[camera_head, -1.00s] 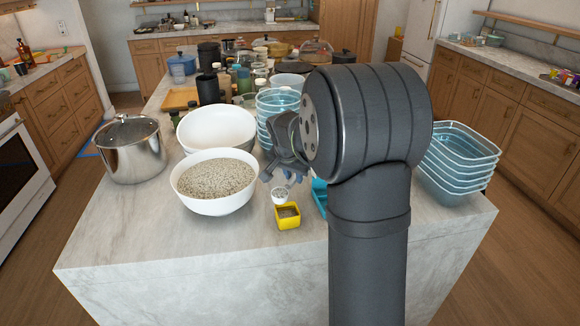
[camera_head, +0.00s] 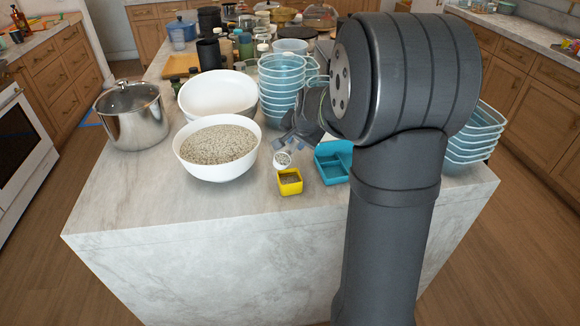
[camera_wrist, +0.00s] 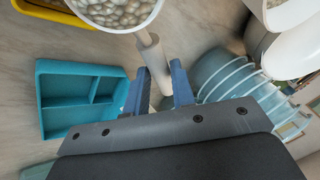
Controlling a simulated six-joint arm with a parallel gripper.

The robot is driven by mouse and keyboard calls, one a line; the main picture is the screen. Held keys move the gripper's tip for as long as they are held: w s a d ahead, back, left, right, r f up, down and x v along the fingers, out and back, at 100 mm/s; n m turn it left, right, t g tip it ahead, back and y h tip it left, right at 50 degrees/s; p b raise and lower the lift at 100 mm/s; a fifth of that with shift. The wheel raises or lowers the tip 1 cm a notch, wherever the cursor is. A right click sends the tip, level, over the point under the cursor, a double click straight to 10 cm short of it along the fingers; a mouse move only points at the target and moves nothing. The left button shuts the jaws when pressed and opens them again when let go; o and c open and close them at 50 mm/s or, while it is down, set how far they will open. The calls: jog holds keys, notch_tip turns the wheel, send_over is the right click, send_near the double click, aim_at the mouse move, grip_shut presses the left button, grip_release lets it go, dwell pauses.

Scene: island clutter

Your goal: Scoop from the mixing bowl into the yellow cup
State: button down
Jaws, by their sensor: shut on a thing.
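The white mixing bowl (camera_head: 212,173) is full of pale speckled grains and stands on the counter. The small square yellow cup (camera_head: 290,186) stands to its right, near the front edge; its inside looks brownish, and I cannot tell the contents. My gripper (camera_head: 284,141) is shut on the handle of a small white scoop (camera_head: 282,160), just behind the cup in the head view. In the wrist view my gripper (camera_wrist: 161,88) grips the pale handle, and the scoop (camera_wrist: 152,14) is filled with pale round pieces. A yellow rim (camera_wrist: 55,13) shows at the top left there.
A teal divided tray (camera_head: 331,172) lies right of the cup. Stacked blue bowls (camera_head: 280,85) stand behind my gripper, and more clear containers (camera_head: 475,140) are at right. An empty white bowl (camera_head: 218,92) and a steel pot (camera_head: 133,115) are at left. The front counter strip is clear.

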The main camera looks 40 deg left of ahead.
jog(key=shift+d+y, duration=0.1)
jog(key=shift+y, duration=0.7)
jog(key=shift+d+f+m+y, duration=0.15)
jog(key=shift+m+y, duration=0.25)
jog(key=shift+y, duration=0.5)
jog(key=shift+d+y, duration=0.1)
jog(key=shift+y, duration=0.5)
jog(key=shift+w+d+f+m+y, duration=0.15)
jog(key=shift+m+y, duration=0.25)
jog(key=shift+y, duration=0.7)
dwell(0.9)
jog(key=shift+d+m+y, duration=0.15)
jog(key=shift+m+y, duration=0.1)
jog(key=shift+y, duration=0.5)
jog(key=shift+d+m+y, duration=0.15)
jog(key=shift+m+y, duration=0.1)
jog(key=shift+y, duration=0.5)
dwell(1.6)
jog(key=shift+y, duration=0.3)
